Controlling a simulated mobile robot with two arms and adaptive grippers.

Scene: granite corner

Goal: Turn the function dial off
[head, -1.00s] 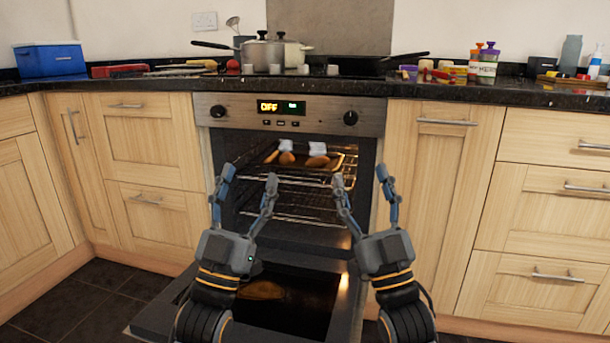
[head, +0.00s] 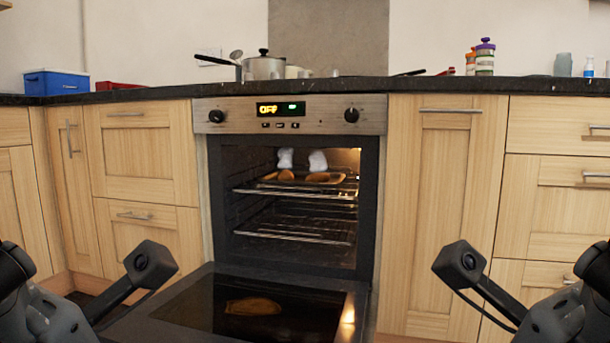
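The oven's control panel (head: 238,114) has two black dials, a left dial (head: 216,115) and a right dial (head: 351,115). I cannot tell from the picture which one is the function dial. The display (head: 281,109) between them shows OFF in yellow and a small green readout. Small pointer marks on the dials are too small to read. Dark links of my arms show at the lower left and lower right corners, but neither gripper's fingers are in view. Nothing of mine touches the dials.
The oven door (head: 190,305) hangs open and low in front. Inside the lit oven, a tray (head: 335,178) with food and white items sits on the upper rack. Pots (head: 265,68) stand on the dark counter (head: 150,93). Space before the panel is clear.

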